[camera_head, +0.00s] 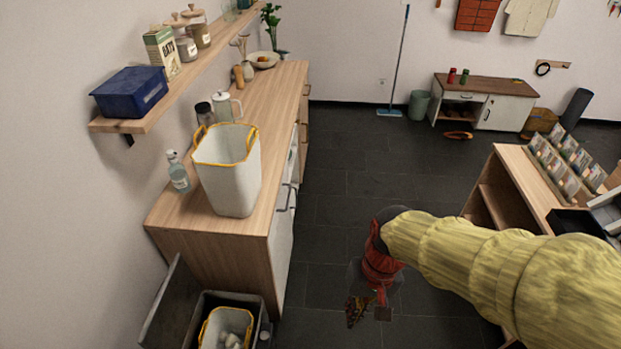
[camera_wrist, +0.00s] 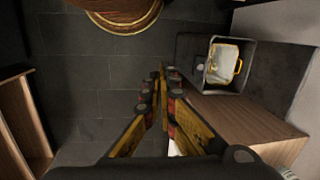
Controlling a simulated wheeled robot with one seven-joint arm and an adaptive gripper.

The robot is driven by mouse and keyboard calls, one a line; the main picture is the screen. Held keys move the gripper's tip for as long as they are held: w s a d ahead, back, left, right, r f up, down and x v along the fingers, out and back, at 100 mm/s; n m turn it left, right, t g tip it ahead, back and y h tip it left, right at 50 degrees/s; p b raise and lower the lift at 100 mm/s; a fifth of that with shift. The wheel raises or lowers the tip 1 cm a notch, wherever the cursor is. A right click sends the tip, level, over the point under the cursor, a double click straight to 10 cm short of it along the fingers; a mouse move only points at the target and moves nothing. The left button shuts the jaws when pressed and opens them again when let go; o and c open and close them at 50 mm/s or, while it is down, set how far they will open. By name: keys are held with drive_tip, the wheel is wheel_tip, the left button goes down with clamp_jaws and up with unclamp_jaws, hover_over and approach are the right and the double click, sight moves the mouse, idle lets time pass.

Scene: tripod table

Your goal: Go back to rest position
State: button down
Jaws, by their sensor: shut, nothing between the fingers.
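My gripper (camera_head: 357,312) hangs at the end of my yellow-sleeved arm, pointing down over the dark tiled floor, to the right of the wooden counter. In the wrist view my gripper (camera_wrist: 162,73) has its two yellow and black fingers converging at the tips, shut with nothing between them. It touches nothing that I can see. A round wooden table top with a pale rim (camera_wrist: 128,25) shows at the top of the wrist view, beyond the fingertips.
The wooden counter (camera_head: 165,212) bears a white basket with yellow handles (camera_head: 228,180). A dark bin (camera_head: 262,305) at its near end holds another such basket (camera_wrist: 224,62). A wooden shelf unit (camera_head: 520,170) stands at right. Dark floor (camera_head: 345,160) lies open between them.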

drive_tip(key=s+d+r+t+h, duration=0.1)
drive_tip(key=d+r+t, duration=0.2)
drive_tip(key=r, duration=0.4)
drive_tip(key=d+r+t, duration=0.3)
drive_tip(key=d+r, duration=0.3)
drive_tip(key=r, duration=0.2)
drive_tip(key=shift+s+d+r+t+h, duration=0.2)
drive_tip(key=shift+s+d+t+h, duration=0.1)
drive_tip(key=shift+s+h, duration=0.1)
